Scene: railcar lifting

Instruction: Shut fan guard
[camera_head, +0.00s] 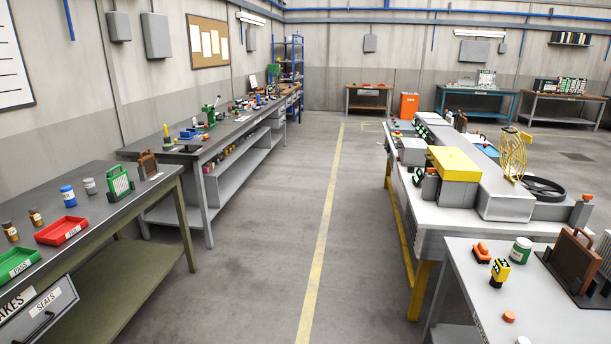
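A yellow wire fan guard (513,154) stands raised, nearly upright, on the grey machine bench (437,207) at the right. A black round fan ring (543,188) lies flat just to the right of the guard's lower end and is uncovered. The guard's lower edge is close to the ring; the hinge is too small to make out. Neither of my grippers shows in this view.
A yellow box (454,164) sits left of the guard. A nearer table (541,308) at lower right holds a brown case (571,262) and small parts. An olive workbench (95,223) stands at left. The floor aisle (272,255) between is clear.

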